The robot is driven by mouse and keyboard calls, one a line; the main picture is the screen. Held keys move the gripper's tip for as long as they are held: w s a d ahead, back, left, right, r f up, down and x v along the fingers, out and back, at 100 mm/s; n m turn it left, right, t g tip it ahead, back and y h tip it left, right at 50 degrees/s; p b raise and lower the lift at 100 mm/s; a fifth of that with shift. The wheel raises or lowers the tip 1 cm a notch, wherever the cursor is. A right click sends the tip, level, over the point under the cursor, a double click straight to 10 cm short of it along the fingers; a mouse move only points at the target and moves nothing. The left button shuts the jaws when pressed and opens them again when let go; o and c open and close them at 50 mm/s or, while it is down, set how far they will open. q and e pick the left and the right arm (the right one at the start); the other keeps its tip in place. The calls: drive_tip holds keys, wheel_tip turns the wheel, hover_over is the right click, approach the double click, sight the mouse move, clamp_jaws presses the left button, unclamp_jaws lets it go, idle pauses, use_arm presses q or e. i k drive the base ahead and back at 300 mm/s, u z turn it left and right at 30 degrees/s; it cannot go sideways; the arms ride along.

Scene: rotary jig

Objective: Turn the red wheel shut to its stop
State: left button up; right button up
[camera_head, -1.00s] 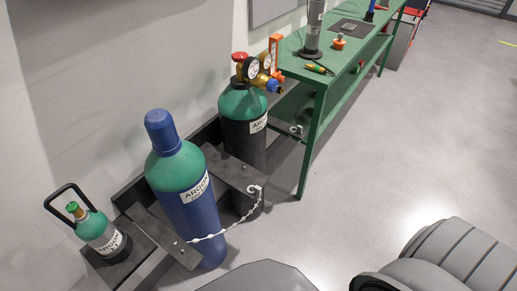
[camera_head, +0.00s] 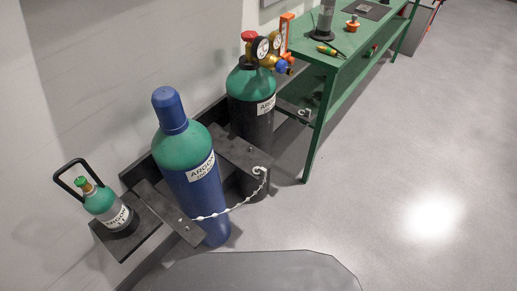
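The red wheel (camera_head: 250,36) sits on top of the valve of the black cylinder with a green shoulder (camera_head: 249,110), at the upper middle of the head view. A brass regulator with two round gauges (camera_head: 262,47) and a blue knob (camera_head: 281,66) is fitted to that valve. The cylinder stands upright in a dark rack beside the wall. How far the wheel is turned cannot be told. Neither of my grippers is in view, and nothing touches the wheel.
A blue argon cylinder (camera_head: 190,175) stands nearer, behind a white chain (camera_head: 236,205). A small argon bottle (camera_head: 108,208) with a black handle is at left. A green bench (camera_head: 345,62) with tools stands at upper right. The grey floor at right is open.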

sight(248, 36)
drive_tip(key=z, duration=0.5)
drive_tip(key=k, duration=0.55)
drive_tip(key=z, duration=1.15)
drive_tip(key=i, duration=1.1)
drive_tip(key=u, duration=0.7)
drive_tip(key=i, duration=0.6)
drive_tip(key=u, duration=0.55)
